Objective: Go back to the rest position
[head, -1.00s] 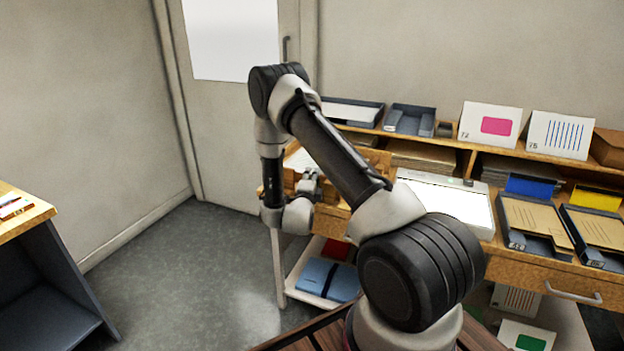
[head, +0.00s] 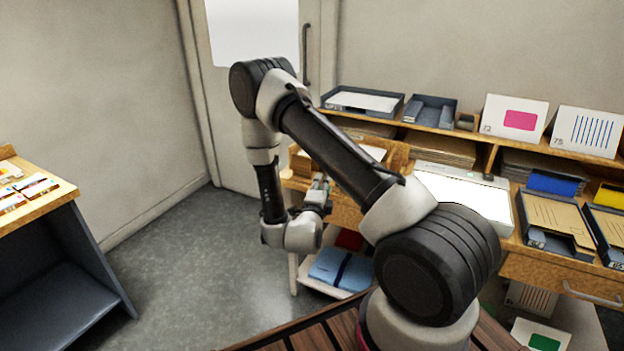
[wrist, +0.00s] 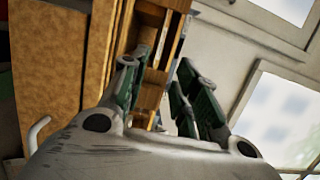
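My gripper (head: 319,190) shows small in the head view, at the end of my folded arm. It is in front of the left end of the wooden desk (head: 335,208). In the wrist view my gripper (wrist: 160,82) has its two dark green-padded fingers apart, with nothing held between them. A wooden organizer (wrist: 147,98) shows beyond the fingers. Part of the desk is hidden behind my arm.
A lit white panel (head: 465,195) lies on the desk, with folder trays (head: 550,222) to its right. A lower shelf holds a blue binder (head: 342,268). A second table (head: 45,205) stands at left. Grey floor (head: 200,255) between is clear.

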